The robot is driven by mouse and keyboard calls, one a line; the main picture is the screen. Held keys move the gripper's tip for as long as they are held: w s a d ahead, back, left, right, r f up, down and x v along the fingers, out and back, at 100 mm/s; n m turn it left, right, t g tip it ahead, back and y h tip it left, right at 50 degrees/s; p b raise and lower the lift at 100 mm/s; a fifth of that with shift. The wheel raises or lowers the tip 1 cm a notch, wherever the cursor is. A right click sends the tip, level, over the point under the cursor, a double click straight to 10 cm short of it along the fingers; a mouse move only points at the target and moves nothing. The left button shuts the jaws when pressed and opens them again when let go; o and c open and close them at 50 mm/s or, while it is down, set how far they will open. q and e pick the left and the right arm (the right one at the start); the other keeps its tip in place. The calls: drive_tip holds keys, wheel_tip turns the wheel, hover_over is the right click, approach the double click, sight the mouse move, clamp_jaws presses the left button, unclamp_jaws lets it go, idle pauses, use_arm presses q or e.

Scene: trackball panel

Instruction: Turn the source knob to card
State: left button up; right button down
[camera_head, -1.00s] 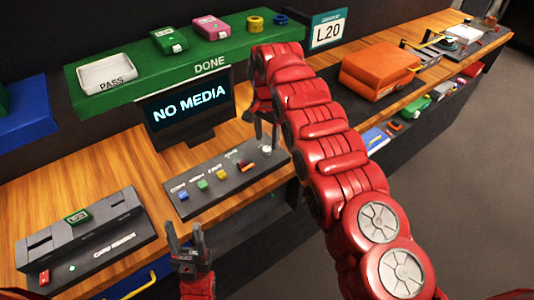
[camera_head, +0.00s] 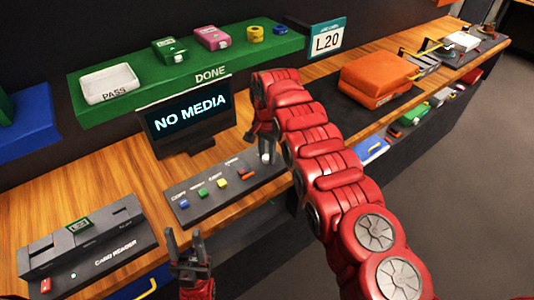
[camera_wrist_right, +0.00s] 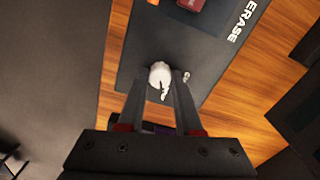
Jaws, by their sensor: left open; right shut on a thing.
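The source knob (camera_wrist_right: 160,73) is a pale round knob at the right end of the dark panel (camera_head: 212,206). In the wrist view it shows between my right fingertips, with a dark mark on its face. My right gripper (camera_head: 266,148) reaches down over the panel's right end and is shut on the knob, which it partly hides in the head view. The knob's scale labels cannot be read. The monitor (camera_head: 187,112) reads NO MEDIA. My left gripper (camera_head: 187,250) is open and empty, in front of the panel.
A card reader (camera_head: 120,243) with a green card (camera_head: 79,226) stands at left. The panel has blue, green, yellow and red buttons (camera_head: 247,175). A green DONE shelf (camera_head: 140,88) is behind. An orange case (camera_head: 375,80) lies to the right. My right arm crosses the bench.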

drive_tip(key=n+b, duration=0.2)
drive_tip(key=b, duration=0.1)
drive_tip(key=shift+f, duration=0.2)
drive_tip(key=shift+r+n+b, duration=0.1)
drive_tip(key=shift+n+b, duration=0.4)
drive_tip(key=shift+n, duration=0.5)
drive_tip(key=n, duration=0.2)
drive_tip(key=shift+r+n, duration=0.1)
drive_tip(key=shift+n, duration=0.3)
drive_tip(key=n, duration=0.4)
drive_tip(key=shift+n, duration=0.7)
drive_tip(key=c, duration=0.6)
unclamp_jaws()
